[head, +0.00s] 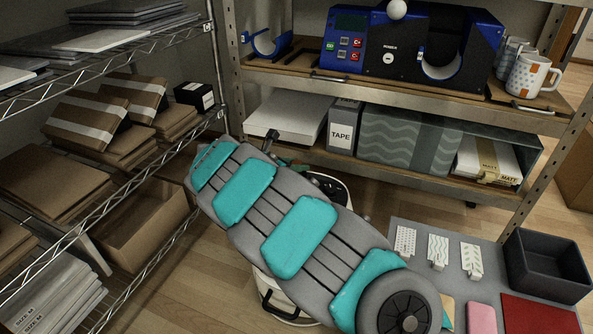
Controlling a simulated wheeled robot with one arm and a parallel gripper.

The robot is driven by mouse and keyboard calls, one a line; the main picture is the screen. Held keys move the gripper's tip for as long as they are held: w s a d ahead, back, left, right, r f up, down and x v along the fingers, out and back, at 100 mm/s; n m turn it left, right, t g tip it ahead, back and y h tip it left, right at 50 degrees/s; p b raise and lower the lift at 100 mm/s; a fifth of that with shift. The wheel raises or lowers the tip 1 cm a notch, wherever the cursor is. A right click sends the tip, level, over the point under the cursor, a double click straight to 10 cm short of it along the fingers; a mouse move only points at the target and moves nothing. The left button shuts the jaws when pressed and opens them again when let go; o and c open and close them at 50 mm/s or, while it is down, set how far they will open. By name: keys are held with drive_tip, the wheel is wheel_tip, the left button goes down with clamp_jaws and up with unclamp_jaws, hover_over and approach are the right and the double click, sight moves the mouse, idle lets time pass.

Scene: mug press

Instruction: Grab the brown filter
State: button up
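I cannot make out anything that is surely a brown filter. A tan flat piece (447,309) lies on the grey surface (398,231) at the lower right, partly hidden behind the round joint of my arm. It is too covered to tell what it is. A pink flat piece (481,318) and a red sheet (540,315) lie to its right. My arm, grey with teal pads, crosses the middle of the view. I do not see my gripper's fingers.
A blue and black mug press (400,75) stands on the shelf at the back. White patterned mugs (530,76) are to its right. A dark open bin (547,265) sits at the right. Wire shelves with cardboard boxes (88,118) line the left.

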clamp_jaws()
idle(0.3)
